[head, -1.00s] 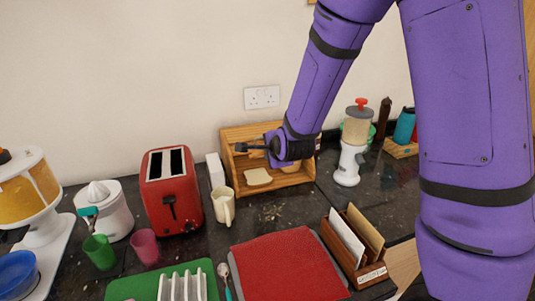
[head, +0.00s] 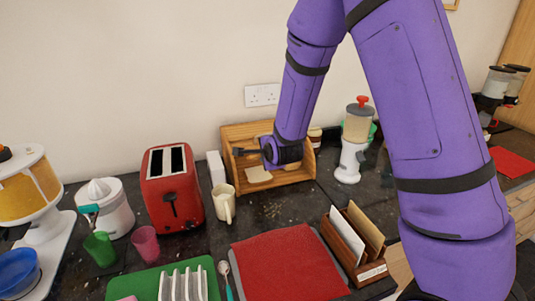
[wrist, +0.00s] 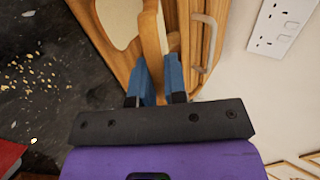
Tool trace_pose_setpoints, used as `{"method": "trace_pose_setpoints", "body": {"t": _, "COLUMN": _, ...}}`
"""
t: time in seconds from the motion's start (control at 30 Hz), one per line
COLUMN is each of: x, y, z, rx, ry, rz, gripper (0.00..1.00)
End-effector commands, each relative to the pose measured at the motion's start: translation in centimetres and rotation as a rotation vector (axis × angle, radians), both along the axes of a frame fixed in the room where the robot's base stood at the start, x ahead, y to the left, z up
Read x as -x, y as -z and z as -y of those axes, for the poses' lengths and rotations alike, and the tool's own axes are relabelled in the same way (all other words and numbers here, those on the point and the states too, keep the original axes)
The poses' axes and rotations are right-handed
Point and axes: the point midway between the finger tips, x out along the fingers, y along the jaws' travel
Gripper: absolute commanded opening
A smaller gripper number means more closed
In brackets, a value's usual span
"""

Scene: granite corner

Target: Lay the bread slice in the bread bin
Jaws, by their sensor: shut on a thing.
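The wooden bread bin (head: 229,140) stands open against the wall at the back of the counter. My gripper (wrist: 159,85) is inside the bin's opening; in the wrist view its blue fingers are shut on a brown-crusted bread slice (wrist: 152,38), seen nearly edge-on. In the head view my wrist hides the fingertips and most of this slice. A pale slice (head: 258,174) lies flat at the bin's front, below my gripper; a pale flat face (wrist: 118,18) also shows beside the held slice in the wrist view. I cannot tell whether the held slice touches the bin floor.
A red toaster (head: 172,188), a white block (head: 215,168) and a cream mug (head: 223,204) stand left of the bin. A white dispenser (head: 350,150) stands to its right. A red mat (head: 288,262) and letter rack (head: 352,245) lie in front.

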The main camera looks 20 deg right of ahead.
Motion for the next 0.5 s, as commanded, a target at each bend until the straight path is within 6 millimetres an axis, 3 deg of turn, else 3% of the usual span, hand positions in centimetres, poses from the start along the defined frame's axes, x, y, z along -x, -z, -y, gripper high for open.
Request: {"method": "trace_pose_setpoints", "body": {"t": 0.5, "x": -2.6, "y": 2.5, "z": 0.0, "rx": 0.001, "ry": 0.001, "rz": -0.001, "gripper": 0.00}}
